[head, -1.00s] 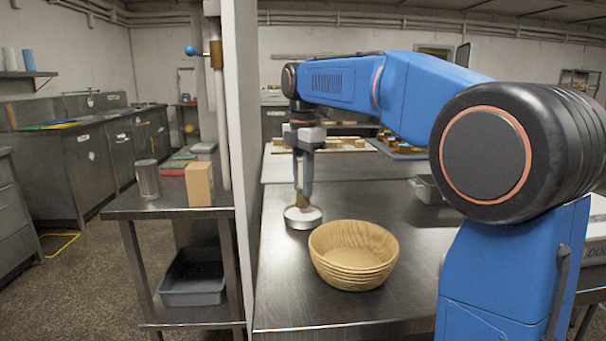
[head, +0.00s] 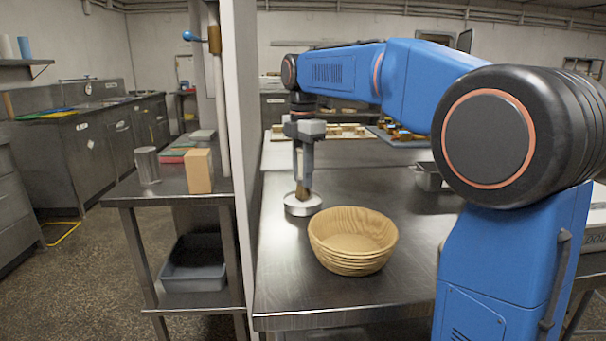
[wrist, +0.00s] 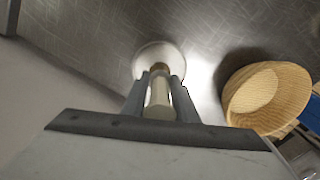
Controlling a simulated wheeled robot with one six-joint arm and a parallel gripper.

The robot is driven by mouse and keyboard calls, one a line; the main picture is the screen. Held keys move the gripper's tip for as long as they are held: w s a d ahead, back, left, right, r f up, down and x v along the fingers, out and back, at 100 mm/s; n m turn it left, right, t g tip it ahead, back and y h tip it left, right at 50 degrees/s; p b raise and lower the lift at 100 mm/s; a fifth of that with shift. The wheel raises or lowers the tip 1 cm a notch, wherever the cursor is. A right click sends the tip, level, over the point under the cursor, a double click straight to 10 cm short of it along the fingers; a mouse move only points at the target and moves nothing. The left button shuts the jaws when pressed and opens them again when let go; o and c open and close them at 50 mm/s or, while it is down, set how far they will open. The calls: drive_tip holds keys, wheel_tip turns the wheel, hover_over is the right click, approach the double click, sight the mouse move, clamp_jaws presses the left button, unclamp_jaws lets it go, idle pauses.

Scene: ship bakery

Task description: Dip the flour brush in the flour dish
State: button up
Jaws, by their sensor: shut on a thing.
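The flour dish (head: 303,206) is a low round metal dish on the steel table, left of the basket in the head view. It also shows in the wrist view (wrist: 150,52), pale inside. The flour brush (wrist: 158,92) is upright with a light handle, and its brown lower part shows in the head view (head: 302,190). My gripper (head: 303,176) is shut on the brush handle, directly above the dish. The brush's lower end is at the dish; the rim and fingers hide whether the bristles touch the flour.
A woven basket (head: 352,241) stands right of the dish, close to it. A partition wall (head: 243,130) borders the table's left side. A metal pan (head: 430,177) and trays of baked goods (head: 345,131) lie farther back.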

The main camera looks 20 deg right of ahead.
drive_tip(key=shift+f, duration=0.55)
idle(1.4)
drive_tip(key=shift+r, duration=0.1)
drive_tip(key=shift+r, duration=3.45)
drive_tip(key=shift+a, duration=0.1)
